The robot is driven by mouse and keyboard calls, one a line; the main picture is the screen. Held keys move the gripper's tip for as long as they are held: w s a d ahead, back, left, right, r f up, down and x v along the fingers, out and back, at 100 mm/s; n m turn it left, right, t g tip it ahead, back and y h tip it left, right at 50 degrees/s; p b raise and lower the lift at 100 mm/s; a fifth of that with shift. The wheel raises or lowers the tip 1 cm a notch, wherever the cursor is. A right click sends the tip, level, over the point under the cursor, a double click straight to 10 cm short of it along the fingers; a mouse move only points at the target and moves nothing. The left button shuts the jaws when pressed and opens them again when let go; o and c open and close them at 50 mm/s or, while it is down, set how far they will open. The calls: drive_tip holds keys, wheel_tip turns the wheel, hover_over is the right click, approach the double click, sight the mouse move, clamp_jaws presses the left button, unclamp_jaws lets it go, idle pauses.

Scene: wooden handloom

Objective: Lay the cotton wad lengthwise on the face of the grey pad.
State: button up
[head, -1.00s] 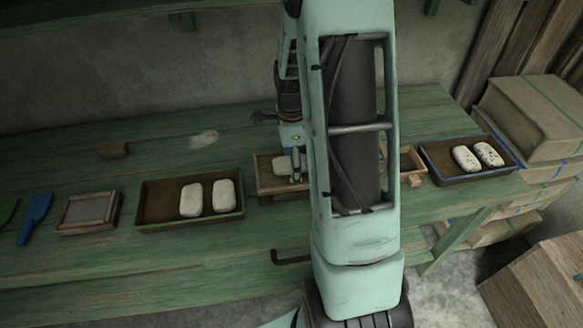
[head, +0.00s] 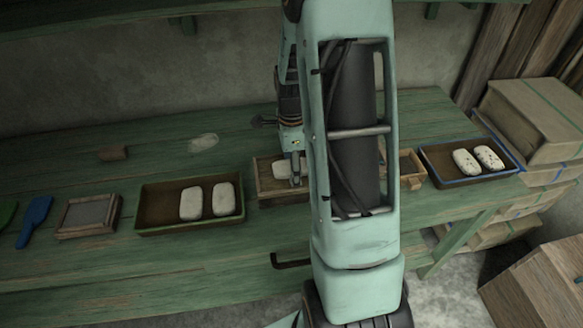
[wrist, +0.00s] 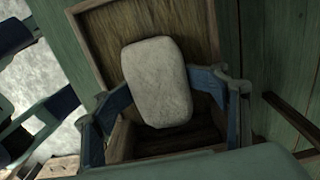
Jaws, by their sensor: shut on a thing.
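My gripper (wrist: 163,92) is shut on a pale, rounded cotton wad (wrist: 158,83), with one finger on each of its long sides. In the wrist view the wad lies over an open wooden box (wrist: 180,142); I cannot tell whether it touches the box. In the head view the gripper (head: 296,172) and the wad (head: 281,169) are at this box (head: 268,186), near the table's middle, partly hidden by my arm. The grey pad (head: 88,213), in a wooden frame, lies flat at the left of the table, well away from the gripper, with a bare face.
A green-rimmed tray (head: 148,211) with two white wads stands between the pad and the box. A blue-rimmed tray (head: 440,176) with two speckled wads is at the right. A blue paddle (head: 35,219) lies left of the pad. A small brown block (head: 112,152) lies behind.

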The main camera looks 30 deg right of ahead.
drive_tip(key=shift+s, duration=0.1)
drive_tip(key=shift+r+p, duration=0.8)
drive_tip(key=shift+r, duration=0.15)
drive_tip(key=c, duration=0.8)
drive_tip(key=shift+w+r+p, duration=0.2)
drive_tip(key=shift+r+p, duration=2.3)
drive_tip(key=shift+r, duration=1.05)
drive_tip(key=shift+c, duration=0.2)
